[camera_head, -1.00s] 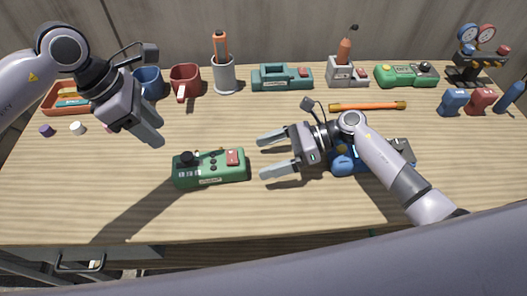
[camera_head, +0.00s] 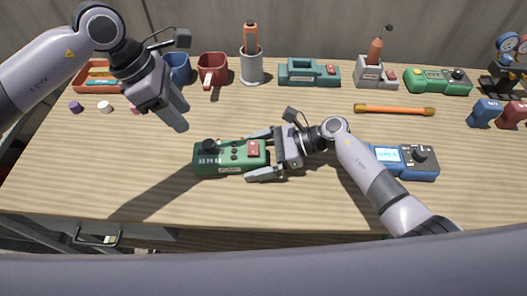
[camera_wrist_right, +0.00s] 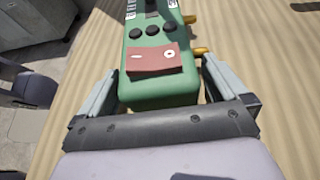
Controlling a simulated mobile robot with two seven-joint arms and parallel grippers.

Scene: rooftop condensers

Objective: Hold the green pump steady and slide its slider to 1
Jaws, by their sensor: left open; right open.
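The green pump (camera_head: 231,167) lies on the table's near middle, with a black knob at its left end and a red rocker switch (camera_head: 253,149) at its right end. In the right wrist view the pump (camera_wrist_right: 160,82) shows its red switch, several black buttons and brass fittings on one side. My right gripper (camera_head: 259,155) is open, its fingers on either side of the pump's right end; I cannot tell whether they touch it. My left gripper (camera_head: 184,118) is open, above the table, behind and left of the pump. The slider is not clearly made out.
A blue meter (camera_head: 405,162) lies right of the pump, partly behind my right arm. An orange rod (camera_head: 394,110) lies behind it. A red mug (camera_head: 212,69), a teal device (camera_head: 309,72) and another green device (camera_head: 438,81) stand along the back. The table's front left is clear.

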